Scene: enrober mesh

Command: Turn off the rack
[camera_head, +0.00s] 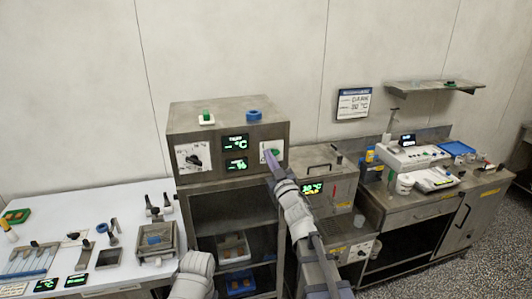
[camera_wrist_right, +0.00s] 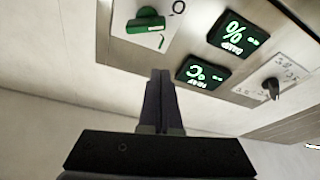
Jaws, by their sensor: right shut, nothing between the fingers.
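The rack (camera_head: 228,118) is a steel cabinet with open shelves and a control panel across its top front. At the panel's right is a white plate with a green knob (camera_head: 274,153), partly hidden by my right gripper (camera_head: 269,158). In the wrist view the green knob (camera_wrist_right: 147,20) sits on its white plate, near a printed 0. My right gripper (camera_wrist_right: 160,75) is shut and empty, its tips a little below the knob in that picture; I cannot tell whether they touch the plate. My left gripper is out of view.
The panel also has lit green displays (camera_head: 235,143) and a black dial (camera_head: 194,158) at left. A green item and a blue ring (camera_head: 254,115) lie on top. A white table (camera_head: 120,225) with tools stands left, a steel machine (camera_head: 325,182) right.

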